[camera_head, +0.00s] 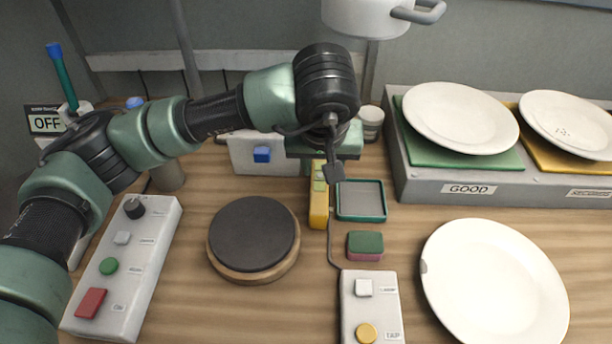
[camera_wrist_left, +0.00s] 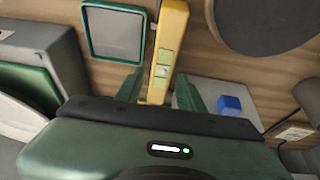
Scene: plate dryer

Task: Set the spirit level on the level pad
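The spirit level (camera_head: 319,207) is a yellow bar with a greenish vial, lying on the wooden table. It also shows in the wrist view (camera_wrist_left: 170,40). A square grey pad with a teal rim, which looks like the level pad (camera_head: 361,199), lies just right of it in the head view; the wrist view shows it too (camera_wrist_left: 115,33). My left gripper (camera_head: 321,158) is over the far end of the level. In the wrist view its fingers (camera_wrist_left: 158,92) are apart, one on each side of the level, with visible gaps. My right gripper is not in view.
A dark round turntable (camera_head: 253,233) stands left of the level. A sponge (camera_head: 365,245) and a button box (camera_head: 370,305) are near the pad. A white box with a blue button (camera_head: 262,155) stands behind. Plates (camera_head: 494,283) and a grey rack (camera_head: 420,187) occupy the right.

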